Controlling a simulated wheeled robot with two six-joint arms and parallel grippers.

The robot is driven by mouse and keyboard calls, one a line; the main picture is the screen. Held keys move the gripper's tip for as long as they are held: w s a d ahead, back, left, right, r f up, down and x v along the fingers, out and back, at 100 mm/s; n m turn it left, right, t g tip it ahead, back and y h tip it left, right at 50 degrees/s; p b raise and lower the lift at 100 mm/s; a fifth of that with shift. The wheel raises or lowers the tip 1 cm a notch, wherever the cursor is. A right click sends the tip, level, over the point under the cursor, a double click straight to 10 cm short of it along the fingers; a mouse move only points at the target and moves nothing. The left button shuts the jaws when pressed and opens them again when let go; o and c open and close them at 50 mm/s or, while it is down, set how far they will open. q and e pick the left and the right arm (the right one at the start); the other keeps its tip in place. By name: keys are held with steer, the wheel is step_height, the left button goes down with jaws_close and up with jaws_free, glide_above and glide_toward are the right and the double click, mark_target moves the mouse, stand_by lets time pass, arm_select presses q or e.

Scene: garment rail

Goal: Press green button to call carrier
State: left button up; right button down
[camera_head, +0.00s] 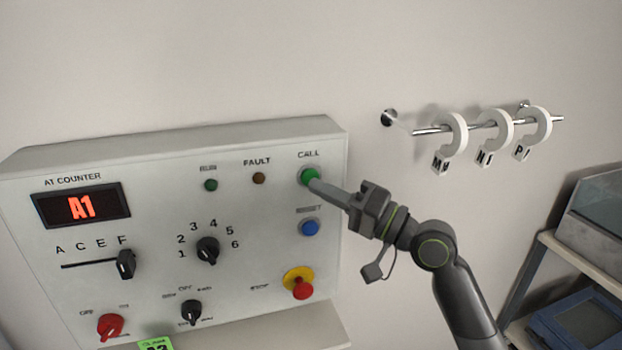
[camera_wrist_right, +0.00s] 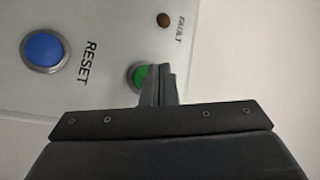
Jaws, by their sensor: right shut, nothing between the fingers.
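The green button (camera_head: 309,176) labelled CALL is at the upper right of the grey control panel (camera_head: 120,190). My right gripper (camera_head: 316,185) is shut and empty, its fingertips at the lower right edge of the green button in the head view. In the right wrist view the shut fingers (camera_wrist_right: 163,78) overlap the right part of the green button (camera_wrist_right: 141,76). I cannot tell whether they touch it or whether it is pushed in. My left gripper is not in view.
The blue RESET button (camera_head: 310,228) sits just below the green one, and the red stop button (camera_head: 302,289) on yellow is lower. A rail (camera_head: 430,131) with several white lettered hooks is on the wall at right. A shelf (camera_head: 570,250) stands at far right.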

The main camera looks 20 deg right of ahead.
steer(key=shift+w, duration=0.15)
stand_by(0.5)
steer(key=shift+w, duration=0.3)
